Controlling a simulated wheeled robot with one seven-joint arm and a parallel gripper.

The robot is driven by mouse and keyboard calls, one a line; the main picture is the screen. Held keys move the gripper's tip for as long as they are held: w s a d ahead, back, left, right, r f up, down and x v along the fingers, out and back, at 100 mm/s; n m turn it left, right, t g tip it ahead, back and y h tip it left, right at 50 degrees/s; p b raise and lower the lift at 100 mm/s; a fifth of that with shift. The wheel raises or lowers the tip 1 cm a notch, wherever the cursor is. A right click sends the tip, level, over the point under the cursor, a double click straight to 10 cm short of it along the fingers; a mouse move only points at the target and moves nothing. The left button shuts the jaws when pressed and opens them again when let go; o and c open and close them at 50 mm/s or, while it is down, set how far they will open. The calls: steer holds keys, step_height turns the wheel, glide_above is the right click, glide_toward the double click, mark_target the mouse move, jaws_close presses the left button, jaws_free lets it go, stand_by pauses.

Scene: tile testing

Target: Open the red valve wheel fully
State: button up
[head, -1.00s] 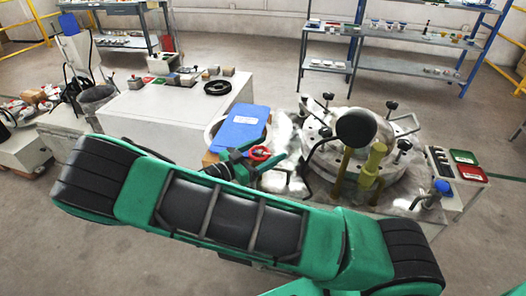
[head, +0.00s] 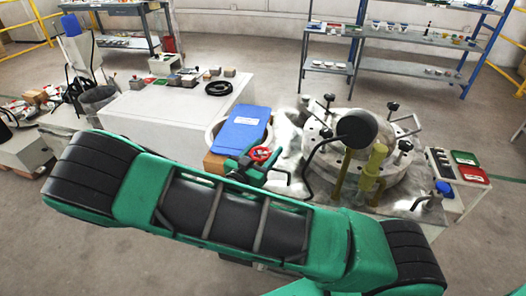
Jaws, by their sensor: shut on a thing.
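The red valve wheel (head: 261,154) is a small ring near the middle of the head view, just right of the blue board's lower end. My gripper (head: 254,160) is at the wheel, shut on it, its green and dark parts around the wheel's left and lower side. My green and black arm crosses the foreground and hides the gripper's lower part and whatever is below the wheel. The exact finger contact is too small to see.
A blue board (head: 240,128) lies left of the wheel. A round metal test rig (head: 345,165) with black clamp knobs and a yellow post stands to the right. A white bench (head: 165,112) carries small blocks and a black ring. Shelves (head: 415,45) stand behind; open floor lies between.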

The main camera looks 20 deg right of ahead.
steer(key=shift+w+a+r+t+y, duration=0.2)
steer(key=shift+t+y, duration=0.1)
steer(key=shift+t, duration=0.1)
steer(key=o, duration=1)
steer(key=shift+f+n, duration=0.1)
steer(key=shift+n, duration=0.2)
steer(key=shift+o, duration=0.2)
steer(key=shift+s, duration=0.1)
steer(key=v, duration=1)
steer(key=shift+a, duration=0.3)
steer(key=shift+s+f, duration=0.1)
